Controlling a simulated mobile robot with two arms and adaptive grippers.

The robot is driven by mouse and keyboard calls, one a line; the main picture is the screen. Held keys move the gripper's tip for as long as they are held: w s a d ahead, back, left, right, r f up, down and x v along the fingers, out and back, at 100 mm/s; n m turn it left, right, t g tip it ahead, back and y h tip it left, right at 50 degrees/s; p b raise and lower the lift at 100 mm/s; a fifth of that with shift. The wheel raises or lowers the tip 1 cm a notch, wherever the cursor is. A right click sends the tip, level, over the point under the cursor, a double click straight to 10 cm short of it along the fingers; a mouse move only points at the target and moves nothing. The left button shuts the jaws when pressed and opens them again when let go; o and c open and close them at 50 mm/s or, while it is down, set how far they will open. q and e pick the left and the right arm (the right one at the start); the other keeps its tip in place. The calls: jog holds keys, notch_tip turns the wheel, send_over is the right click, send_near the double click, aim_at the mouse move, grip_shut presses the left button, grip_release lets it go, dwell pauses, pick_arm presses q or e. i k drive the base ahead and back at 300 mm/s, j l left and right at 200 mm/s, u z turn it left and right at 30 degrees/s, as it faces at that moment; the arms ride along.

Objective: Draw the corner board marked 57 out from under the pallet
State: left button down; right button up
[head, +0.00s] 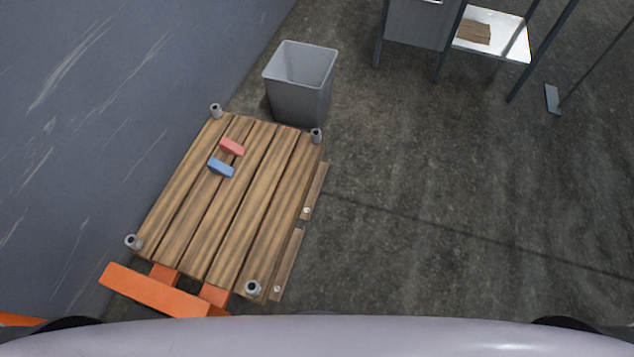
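The wooden pallet (190,225) lies on the floor beside the wall, with a short grey metal tube at each corner. Two narrow brown boards show along its right edge: an upper board (317,188) and a lower board (289,262). They lie end to end with a small gap between them, partly hidden by the pallet's edge. Each has a small round white mark near its lower end. The marks are too small to read, so I cannot tell which board is 57. Neither of my grippers is in view.
A red block (232,147) and a blue block (221,168) lie on the pallet. A grey bin (301,85) stands behind it. Orange forks (155,290) reach under its near end. A shelf rack (492,35) stands at the back right. The floor right of the boards is clear.

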aim_at(306, 213)
jog(key=u, duration=0.35)
jog(key=i+l+u, duration=0.5)
jog(key=l, duration=0.15)
jog(key=l+u, duration=0.3)
jog(key=i+l, duration=0.15)
jog(key=l, duration=0.25)
jog(key=i+l, duration=0.15)
jog(key=l, duration=0.25)
jog(key=i+l, duration=0.15)
jog(key=l, duration=0.25)
